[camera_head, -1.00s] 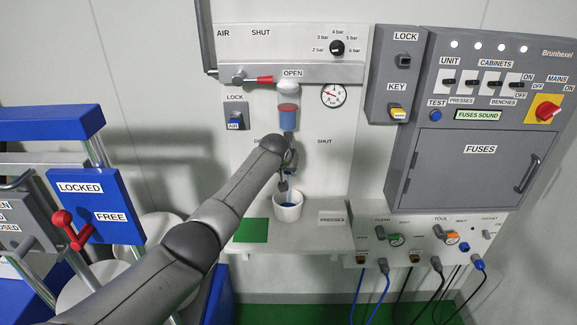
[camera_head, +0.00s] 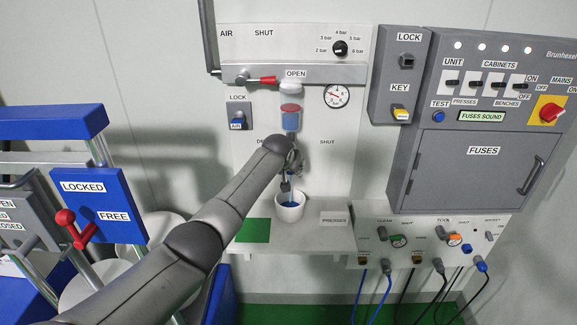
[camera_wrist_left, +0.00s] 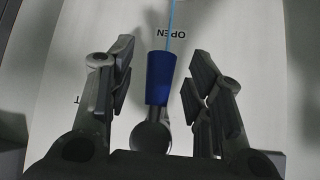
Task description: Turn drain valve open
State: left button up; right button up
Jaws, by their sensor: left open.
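The drain valve's blue handle (camera_wrist_left: 160,78) lies between the two fingers of my left gripper (camera_wrist_left: 155,85) in the left wrist view, with gaps on both sides. My left gripper is open. The handle points toward the OPEN label, which appears upside down there; a thin light-blue line runs beyond the handle's end. In the head view my left gripper (camera_head: 291,172) is below the filter bowl (camera_head: 290,120), which has a red top part and blue below. My wrist hides most of the valve. A white cup (camera_head: 289,207) with blue inside stands beneath.
A red-handled air lever (camera_head: 262,80) is above the bowl, near a gauge (camera_head: 336,96). A shelf (camera_head: 300,236) carries the cup and a green patch (camera_head: 253,230). A grey fuse cabinet (camera_head: 470,170) stands right. A blue panel with a red lever (camera_head: 75,229) stands left.

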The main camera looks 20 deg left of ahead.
pick_arm(q)
jog(key=a+v, duration=0.1)
jog(key=v, duration=1)
jog(key=shift+s+d+r, duration=0.3)
jog(key=shift+d+r, duration=0.05)
jog(key=shift+d, duration=0.1)
jog(key=s+f+g+b, duration=0.1)
jog(key=s+f, duration=0.2)
jog(key=f, duration=0.8)
jog(key=s+a+f+g, duration=0.1)
jog(key=s+f, duration=0.2)
jog(key=f, duration=0.9)
jog(key=s+f+g+b, duration=0.1)
jog(key=s+f, duration=0.3)
jog(key=f, duration=0.7)
jog(key=s+f+m+g, duration=0.2)
jog(key=s+f, duration=1.4)
jog(key=f, duration=0.3)
jog(key=s+f+g, duration=0.1)
jog(key=s+f, duration=0.4)
jog(key=s, duration=0.8)
jog(key=s+f+g+b, duration=0.1)
jog(key=s+f, duration=0.4)
jog(key=s, duration=0.8)
jog(key=s+f+m+g+h, duration=0.1)
jog(key=s+f, duration=0.5)
jog(key=s, duration=0.8)
jog(key=shift+b, duration=0.4)
